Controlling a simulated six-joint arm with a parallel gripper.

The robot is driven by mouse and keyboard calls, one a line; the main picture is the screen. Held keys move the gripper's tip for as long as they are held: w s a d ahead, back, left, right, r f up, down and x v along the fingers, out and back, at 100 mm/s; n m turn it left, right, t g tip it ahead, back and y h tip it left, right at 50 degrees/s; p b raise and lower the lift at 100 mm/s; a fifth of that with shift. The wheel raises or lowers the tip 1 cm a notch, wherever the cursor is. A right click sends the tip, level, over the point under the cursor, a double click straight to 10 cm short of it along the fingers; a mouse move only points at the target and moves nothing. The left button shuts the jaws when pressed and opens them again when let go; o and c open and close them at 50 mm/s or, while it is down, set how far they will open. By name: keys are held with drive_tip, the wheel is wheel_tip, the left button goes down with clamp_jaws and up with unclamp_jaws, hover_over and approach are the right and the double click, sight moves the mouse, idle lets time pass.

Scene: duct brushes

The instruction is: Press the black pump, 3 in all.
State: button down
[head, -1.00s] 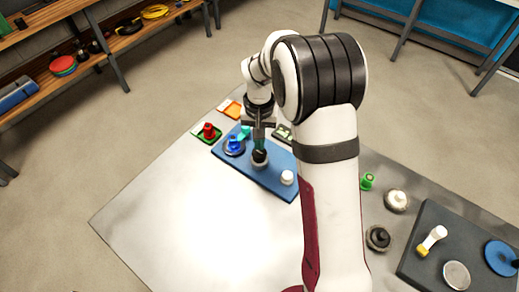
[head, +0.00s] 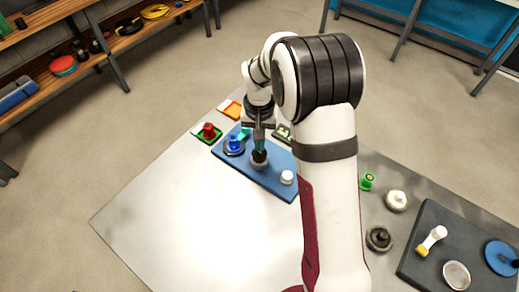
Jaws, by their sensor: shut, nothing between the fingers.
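The black pump (head: 259,160) stands on a blue board (head: 277,181), with a dark top and a greyish base. My gripper (head: 260,148) points straight down over it with its fingers shut and nothing held. The fingertips are at the pump's top and appear to touch it, though the exact contact is too small to make out. My gripper hides part of the pump's top.
A blue knobbed item (head: 235,145) stands left of the pump and a white one (head: 287,177) right of it. A red item (head: 208,131) sits farther left. Another black-topped round item (head: 379,238) stands right of my arm. The table's front left is clear.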

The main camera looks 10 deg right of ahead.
drive_tip(key=shift+f, duration=1.4)
drive_tip(key=shift+r, duration=1.05)
drive_tip(key=shift+f, duration=0.1)
drive_tip(key=shift+f, duration=0.95)
drive_tip(key=shift+r, duration=1.05)
drive_tip(key=shift+f, duration=0.1)
